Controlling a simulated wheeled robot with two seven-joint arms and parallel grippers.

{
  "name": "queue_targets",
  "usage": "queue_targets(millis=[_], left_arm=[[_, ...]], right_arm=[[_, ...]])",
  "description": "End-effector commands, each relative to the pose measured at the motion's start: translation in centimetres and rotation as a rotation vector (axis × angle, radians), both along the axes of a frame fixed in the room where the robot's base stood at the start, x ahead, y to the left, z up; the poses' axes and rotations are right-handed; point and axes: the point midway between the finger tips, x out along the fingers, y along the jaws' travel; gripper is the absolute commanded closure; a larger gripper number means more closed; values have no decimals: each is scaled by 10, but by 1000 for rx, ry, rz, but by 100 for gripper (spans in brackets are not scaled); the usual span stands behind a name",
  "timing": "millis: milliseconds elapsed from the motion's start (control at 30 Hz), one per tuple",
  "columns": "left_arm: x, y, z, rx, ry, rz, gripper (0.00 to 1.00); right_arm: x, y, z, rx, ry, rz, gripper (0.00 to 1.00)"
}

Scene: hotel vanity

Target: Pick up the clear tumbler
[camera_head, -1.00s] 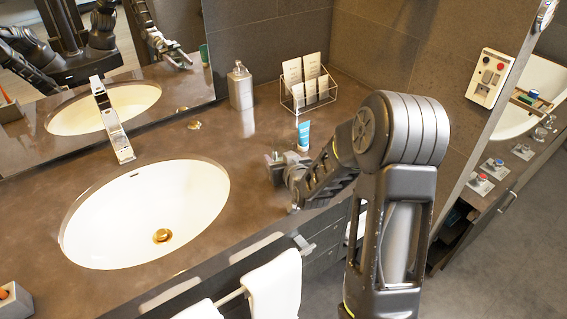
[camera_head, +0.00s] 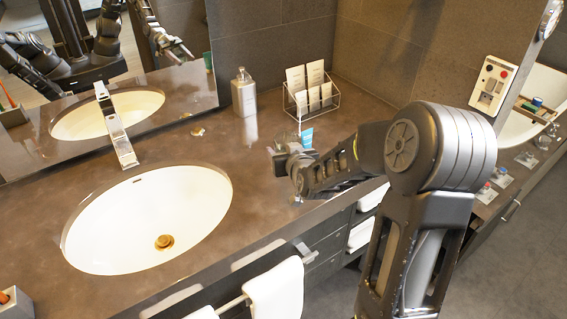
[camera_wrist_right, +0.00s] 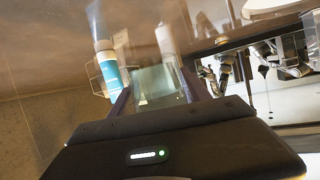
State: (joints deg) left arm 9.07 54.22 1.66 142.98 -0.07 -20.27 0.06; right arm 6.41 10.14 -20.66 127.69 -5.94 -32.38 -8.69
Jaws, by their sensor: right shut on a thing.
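The clear tumbler (camera_wrist_right: 158,86) shows in the right wrist view as a see-through, slightly green glass between the two fingers. My right gripper (camera_wrist_right: 160,92) is shut on it. In the head view, the right gripper (camera_head: 280,152) is over the counter to the right of the sink, and the glass is hard to make out there. My left gripper is not directly in view.
A blue-and-white tube (camera_head: 306,139) stands just behind my right gripper, partly hidden; it also shows in the wrist view (camera_wrist_right: 107,66). A soap dispenser (camera_head: 244,93) and a wire card rack (camera_head: 312,95) stand behind. The sink (camera_head: 150,215) is at left.

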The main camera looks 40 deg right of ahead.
Motion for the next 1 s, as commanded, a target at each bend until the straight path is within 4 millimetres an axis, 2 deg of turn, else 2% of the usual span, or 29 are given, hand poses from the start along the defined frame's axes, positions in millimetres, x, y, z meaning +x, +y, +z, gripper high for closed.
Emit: queue_targets(millis=[33,133,300,1000], left_arm=[[0,0,0,0,0,0,61],[0,0,1,0,0,0,61],[0,0,2,0,0,0,61],[0,0,1,1,1,0,61]], right_arm=[[1,0,14,-2,-8,1,97],[1,0,31,-1,-6,0,97],[1,0,47,-2,-3,0,97],[0,-1,46,-2,0,-2,97]])
